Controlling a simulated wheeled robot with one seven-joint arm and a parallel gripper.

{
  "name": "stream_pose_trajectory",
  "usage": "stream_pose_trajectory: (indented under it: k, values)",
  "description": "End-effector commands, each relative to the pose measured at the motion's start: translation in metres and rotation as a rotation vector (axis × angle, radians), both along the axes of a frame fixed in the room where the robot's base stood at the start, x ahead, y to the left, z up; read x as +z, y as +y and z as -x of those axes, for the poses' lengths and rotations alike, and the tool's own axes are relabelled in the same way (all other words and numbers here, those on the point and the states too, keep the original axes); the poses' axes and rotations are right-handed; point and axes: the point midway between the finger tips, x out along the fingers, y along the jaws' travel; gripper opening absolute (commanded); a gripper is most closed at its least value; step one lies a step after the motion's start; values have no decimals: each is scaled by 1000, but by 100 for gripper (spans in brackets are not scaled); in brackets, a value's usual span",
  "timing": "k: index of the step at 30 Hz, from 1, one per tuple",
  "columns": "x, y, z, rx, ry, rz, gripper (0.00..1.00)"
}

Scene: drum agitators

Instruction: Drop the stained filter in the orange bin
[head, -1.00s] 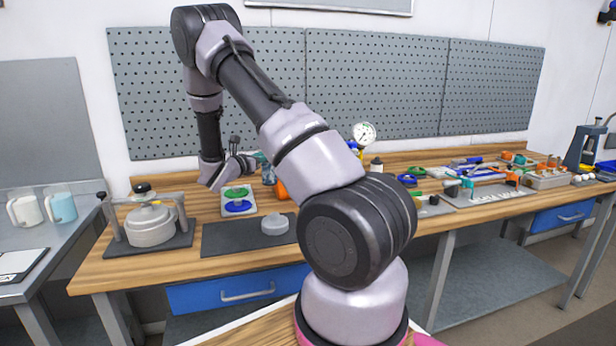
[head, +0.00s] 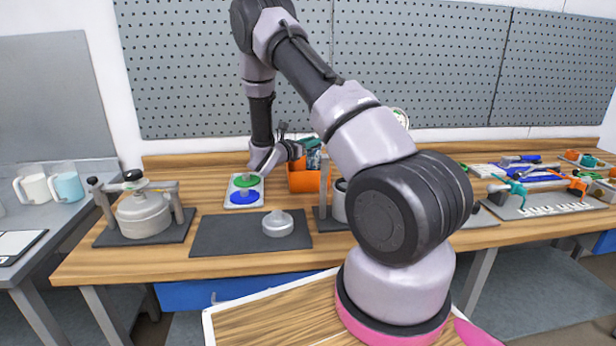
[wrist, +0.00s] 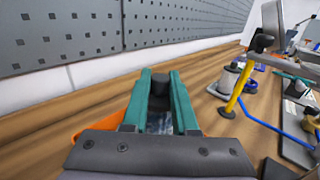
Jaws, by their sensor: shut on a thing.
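My gripper (wrist: 160,95) shows teal fingers in the wrist view, shut on a small dark round piece (wrist: 160,84) between the tips. This piece seems to be part of the stained filter; no stain can be made out. The orange bin (head: 304,181) stands on the wooden bench near the pegboard in the head view. Its orange edge also shows beside the fingers in the wrist view (wrist: 226,113). My gripper (head: 313,152) is over the bin in the head view, where the held thing is too small to tell. Something bluish-grey shows below the fingers in the wrist view.
A white board (head: 231,200) with green and blue discs is left of the bin. A dark mat (head: 215,237) with a grey round part (head: 277,224) lies in front. A clamped pot (head: 143,214) stands at left. Tools fill the bench's right side. The pegboard (head: 215,80) is close behind.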

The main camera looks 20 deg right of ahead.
Motion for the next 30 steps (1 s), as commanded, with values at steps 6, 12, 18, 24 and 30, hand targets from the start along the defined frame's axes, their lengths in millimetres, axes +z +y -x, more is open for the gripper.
stream_pose_trajectory:
  k: [6, 12, 18, 24, 30]
  values:
    - [-14, 0, 0, -1, -2, 0, 0]
    - [-15, 0, 0, -1, -3, 0, 0]
    - [-15, 0, 0, -1, -3, 0, 62]
    - [-15, 0, 0, -1, -2, -1, 62]
    - [-16, 6, 2, 2, -1, 0, 62]
